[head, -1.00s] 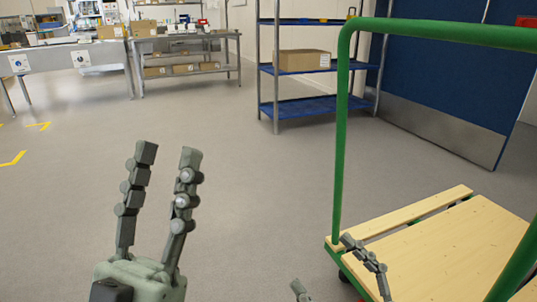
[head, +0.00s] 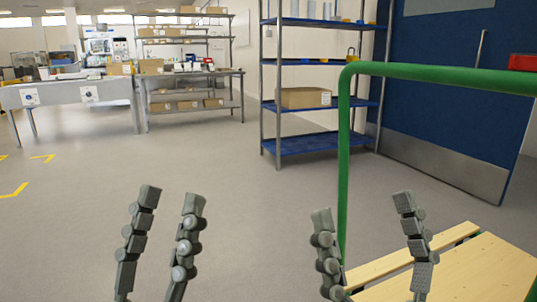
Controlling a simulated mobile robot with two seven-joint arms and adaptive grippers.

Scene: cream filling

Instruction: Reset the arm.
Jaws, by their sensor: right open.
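My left gripper (head: 171,198) stands upright at the lower left of the head view. Its two grey fingers are apart with only bare floor seen between them. My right gripper (head: 362,204) stands upright at the lower right, its two fingers spread wide and empty. It shows in front of the cart's green frame and wooden deck; I cannot tell how far it is from them. The lower parts of both grippers and both arms are below the picture edge.
A cart with a green tube handle (head: 440,72) and a wooden deck (head: 470,272) stands at right. Behind it are a blue-shelved rack with a cardboard box (head: 302,98) and a blue door (head: 445,115). Metal tables (head: 70,95) stand at the far left. The middle floor is clear.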

